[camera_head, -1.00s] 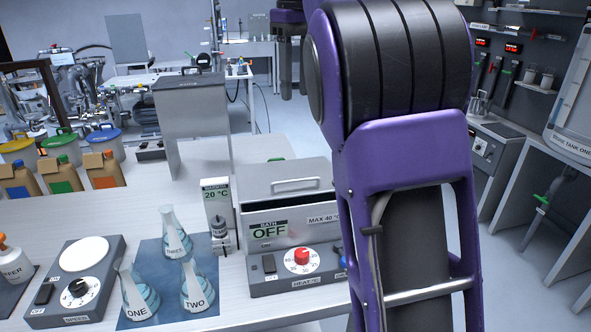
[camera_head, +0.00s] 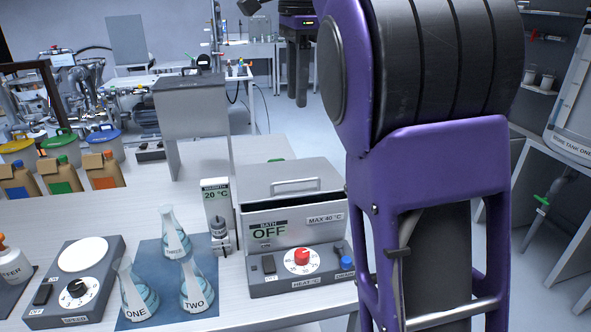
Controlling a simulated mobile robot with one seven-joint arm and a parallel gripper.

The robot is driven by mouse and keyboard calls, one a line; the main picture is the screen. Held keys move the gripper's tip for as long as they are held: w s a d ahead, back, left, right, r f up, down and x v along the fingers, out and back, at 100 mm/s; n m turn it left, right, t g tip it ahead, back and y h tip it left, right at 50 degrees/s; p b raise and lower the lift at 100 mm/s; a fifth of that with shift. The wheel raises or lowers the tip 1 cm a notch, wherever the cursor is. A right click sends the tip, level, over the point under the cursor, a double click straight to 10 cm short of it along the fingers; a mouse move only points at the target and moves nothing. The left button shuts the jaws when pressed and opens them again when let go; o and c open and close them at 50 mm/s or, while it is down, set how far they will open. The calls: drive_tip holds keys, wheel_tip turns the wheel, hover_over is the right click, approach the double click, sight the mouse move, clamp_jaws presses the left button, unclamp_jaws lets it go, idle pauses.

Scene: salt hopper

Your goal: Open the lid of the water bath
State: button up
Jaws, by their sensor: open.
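The water bath (camera_head: 330,234) is a grey box on the bench, with a front display reading OFF and a MAX 40 °C label. Its grey lid (camera_head: 305,171) lies shut on top, with a light bar handle (camera_head: 296,186) near the front. My gripper (camera_head: 297,98) is at the top centre, pointing down, with dark fingers, open and empty. In the picture it is above and beyond the bath, clear of the lid and handle. My purple and black arm fills the right side and covers the area right of the bath.
Flasks ONE (camera_head: 137,297), TWO (camera_head: 194,288) and THREE (camera_head: 173,236) stand on a blue mat. A hotplate (camera_head: 85,254) is further left. A tall grey box (camera_head: 190,105) stands behind.

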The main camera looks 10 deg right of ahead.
drive_tip(key=shift+m, duration=0.8)
drive_tip(key=f+b, duration=0.1)
drive_tip(key=f, duration=0.4)
drive_tip(key=f+b, duration=0.2)
drive_tip(key=f, duration=0.4)
drive_tip(key=w+f+b, duration=0.1)
drive_tip(key=f, duration=0.5)
drive_tip(key=shift+w+f+b, duration=0.1)
drive_tip(key=shift+f+b, duration=0.1)
drive_tip(key=shift+b, duration=0.15)
drive_tip(key=shift+c, duration=0.3)
clamp_jaws()
drive_tip(key=shift+o, duration=0.3)
unclamp_jaws()
